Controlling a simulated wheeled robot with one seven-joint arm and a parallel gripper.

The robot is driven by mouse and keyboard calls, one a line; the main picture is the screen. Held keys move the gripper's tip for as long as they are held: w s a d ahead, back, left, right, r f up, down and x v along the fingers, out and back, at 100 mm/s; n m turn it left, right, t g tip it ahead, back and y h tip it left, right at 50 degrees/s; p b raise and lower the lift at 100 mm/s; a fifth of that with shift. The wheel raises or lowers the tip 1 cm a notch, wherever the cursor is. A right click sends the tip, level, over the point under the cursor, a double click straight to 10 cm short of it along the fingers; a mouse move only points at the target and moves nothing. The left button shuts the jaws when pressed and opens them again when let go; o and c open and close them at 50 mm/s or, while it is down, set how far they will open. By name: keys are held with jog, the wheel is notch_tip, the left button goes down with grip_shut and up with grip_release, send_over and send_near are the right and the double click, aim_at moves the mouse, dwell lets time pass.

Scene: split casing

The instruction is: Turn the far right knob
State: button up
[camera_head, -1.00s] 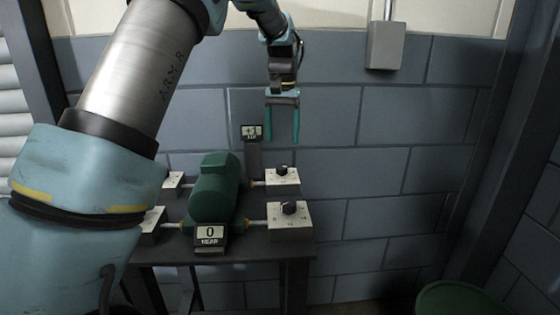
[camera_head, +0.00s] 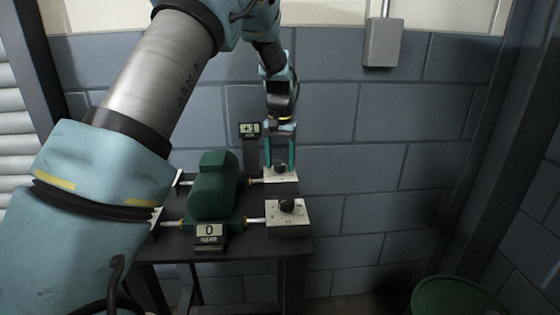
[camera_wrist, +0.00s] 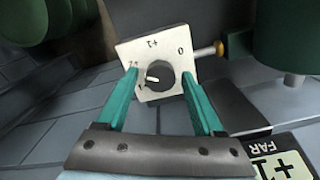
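The far right knob (camera_head: 280,169) is a dark round knob on a white box (camera_head: 288,178) at the back right of the bench. In the wrist view the knob (camera_wrist: 159,75) shows a white pointer mark and sits on a plate (camera_wrist: 182,48) marked 0, +1 and more marks. My gripper (camera_head: 280,170) points down over this box. Its teal fingers are open, one on each side of the knob in the wrist view (camera_wrist: 166,78), with gaps visible. The far display (camera_head: 250,129) reads what looks like +1; it also shows in the wrist view (camera_wrist: 285,165).
The near right box (camera_head: 292,219) carries another dark knob (camera_head: 287,205), just in front. A green motor-like casing (camera_head: 213,186) stands to the left. The near display (camera_head: 209,231) reads 0. A block wall (camera_head: 400,130) is behind; a green drum (camera_head: 455,298) stands lower right.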

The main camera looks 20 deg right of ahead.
grip_shut()
dwell(0.3)
jog(key=shift+m, duration=0.3)
jog(key=m, duration=0.5)
jog(key=shift+r+p, duration=0.1)
jog(key=shift+p, duration=0.3)
jog(key=m+p, duration=0.1)
jog(key=m, duration=0.5)
dwell(0.4)
jog(key=shift+o, duration=0.9)
grip_release()
